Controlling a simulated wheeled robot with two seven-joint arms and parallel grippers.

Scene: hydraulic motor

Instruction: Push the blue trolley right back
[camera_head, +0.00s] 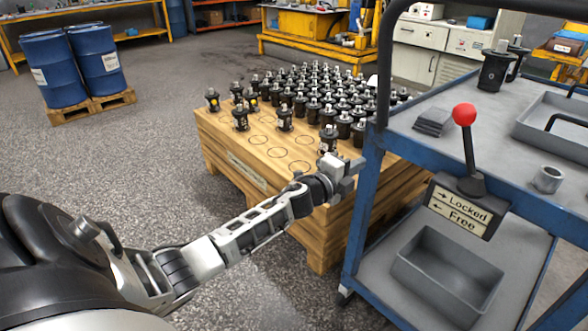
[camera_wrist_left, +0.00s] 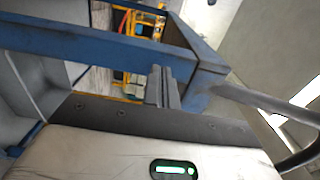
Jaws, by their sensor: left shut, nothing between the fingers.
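The blue trolley (camera_head: 365,215) stands at the right of the head view, with grey shelves, a dark push handle and a red-knobbed lever (camera_head: 466,140) above a "Locked / Free" plate (camera_head: 460,207). My left gripper (camera_head: 350,168) is shut and empty, beside the trolley's near left corner post. In the left wrist view, the shut fingers (camera_wrist_left: 162,85) are close to the trolley's blue frame (camera_wrist_left: 205,75); I cannot tell if they touch it. My right gripper is not in view.
A wooden crate (camera_head: 245,170) with several black motors (camera_head: 330,115) on top stands behind my left arm, close to the trolley. Blue barrels (camera_head: 70,68) stand on a pallet at the back left. The floor (camera_head: 120,160) at the left is clear.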

